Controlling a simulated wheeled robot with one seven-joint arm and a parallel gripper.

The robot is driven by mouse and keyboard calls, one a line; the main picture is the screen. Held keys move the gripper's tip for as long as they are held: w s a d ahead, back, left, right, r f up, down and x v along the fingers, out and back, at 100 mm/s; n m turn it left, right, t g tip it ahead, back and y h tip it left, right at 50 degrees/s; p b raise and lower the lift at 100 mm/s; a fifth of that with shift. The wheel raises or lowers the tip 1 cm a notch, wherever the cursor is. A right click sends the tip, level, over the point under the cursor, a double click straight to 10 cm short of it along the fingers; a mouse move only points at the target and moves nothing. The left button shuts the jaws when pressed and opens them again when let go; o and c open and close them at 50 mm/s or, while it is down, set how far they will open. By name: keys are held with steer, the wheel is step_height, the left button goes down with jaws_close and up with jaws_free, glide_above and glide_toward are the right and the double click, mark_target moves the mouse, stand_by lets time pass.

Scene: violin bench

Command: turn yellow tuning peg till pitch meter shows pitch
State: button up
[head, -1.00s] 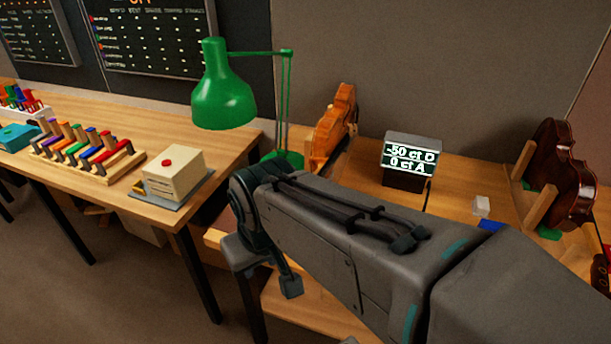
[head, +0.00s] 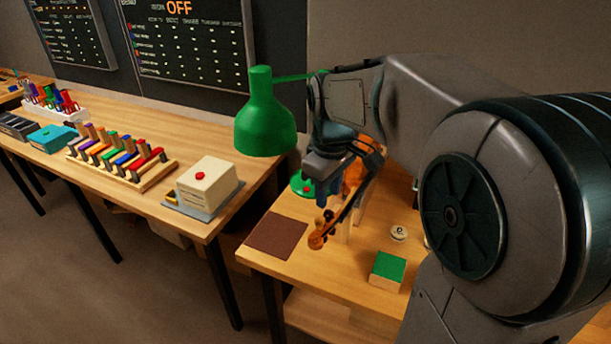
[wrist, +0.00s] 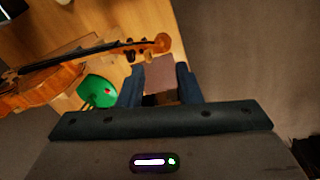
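The violin shows in the wrist view, with its orange body (wrist: 40,92) at left and its scroll (wrist: 162,42) near the top middle. Small pegs (wrist: 149,57) stick out beside the scroll; I cannot tell which is yellow. In the head view the scroll (head: 316,239) hangs over the bench, and my arm partly covers the violin. My gripper (wrist: 160,82) is open and empty, its two fingers apart, just beyond the pegs and not visibly touching them. In the head view my gripper (head: 328,190) is above the scroll. The pitch meter is not visible now.
A green lamp (head: 265,125) stands close to my forearm. On the violin's bench lie a brown mat (head: 276,235), a green-topped block (head: 388,270) and a small round white item (head: 399,232). A cream box with a red button (head: 207,185) stands on the left bench.

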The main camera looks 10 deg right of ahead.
mark_target(321, 218)
steer(key=w+n+g+p, duration=0.1)
steer(key=w+n, duration=0.2)
steer(key=w, duration=0.3)
step_height(321, 218, down, 13)
steer(key=b, duration=1.1)
steer(key=shift+d, duration=0.15)
jaws_close()
